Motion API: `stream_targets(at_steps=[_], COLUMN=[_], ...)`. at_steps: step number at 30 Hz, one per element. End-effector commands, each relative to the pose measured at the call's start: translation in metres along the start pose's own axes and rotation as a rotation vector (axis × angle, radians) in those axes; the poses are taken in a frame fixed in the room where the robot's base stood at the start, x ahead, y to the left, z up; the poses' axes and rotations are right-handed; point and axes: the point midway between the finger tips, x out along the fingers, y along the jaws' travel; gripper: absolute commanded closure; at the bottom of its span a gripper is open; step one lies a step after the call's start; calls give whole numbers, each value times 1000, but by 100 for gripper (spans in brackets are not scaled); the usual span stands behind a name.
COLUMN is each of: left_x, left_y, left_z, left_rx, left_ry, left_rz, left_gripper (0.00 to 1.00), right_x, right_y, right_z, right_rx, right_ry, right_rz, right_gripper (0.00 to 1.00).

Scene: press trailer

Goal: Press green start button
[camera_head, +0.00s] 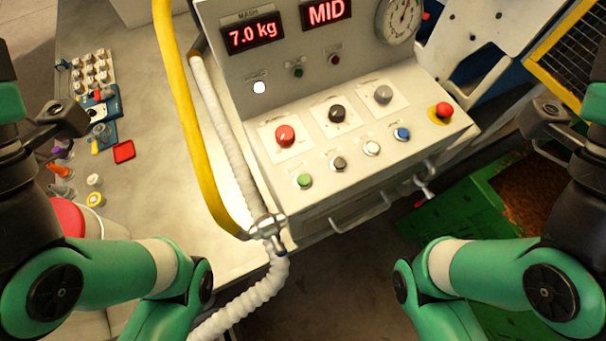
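A green button (303,181) sits at the left end of the front row on the sloping white control panel (322,197). Nothing covers it. A smaller dark green button or lamp (297,71) is on the upright panel above. My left gripper (62,118) seems to be the dark grey part at the left edge, well left of the panel. My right gripper (550,118) seems to be the matching part at the right edge, right of the panel. Both are apart from the buttons, and their fingers do not show clearly enough to tell open from shut.
The front row also has black (339,163), white (371,148) and blue (403,133) buttons. Behind are red (285,135), black (337,113) and grey (383,94) knobs, and a red mushroom button (443,110). A yellow rail (192,130) and white hose (222,125) run along the left.

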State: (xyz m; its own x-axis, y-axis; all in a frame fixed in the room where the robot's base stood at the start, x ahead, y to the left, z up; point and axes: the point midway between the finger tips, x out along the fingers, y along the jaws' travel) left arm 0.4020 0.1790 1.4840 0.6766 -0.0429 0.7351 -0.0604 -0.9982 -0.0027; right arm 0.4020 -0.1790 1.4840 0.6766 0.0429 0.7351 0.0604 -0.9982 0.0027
Motion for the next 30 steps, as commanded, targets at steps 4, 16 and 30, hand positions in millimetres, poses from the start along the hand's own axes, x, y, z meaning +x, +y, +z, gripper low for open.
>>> stream_targets(at_steps=[4, 16, 30], left_x=[0, 0, 0], left_y=[0, 0, 0], left_z=[0, 0, 0], left_rx=[0, 0, 0], left_ry=[0, 0, 0], left_rz=[0, 0, 0], left_gripper=[50, 50, 50], right_x=[0, 0, 0], right_y=[0, 0, 0], right_z=[0, 0, 0], right_rx=[0, 0, 0], right_ry=[0, 0, 0], right_rz=[0, 0, 0], right_gripper=[89, 100, 100])
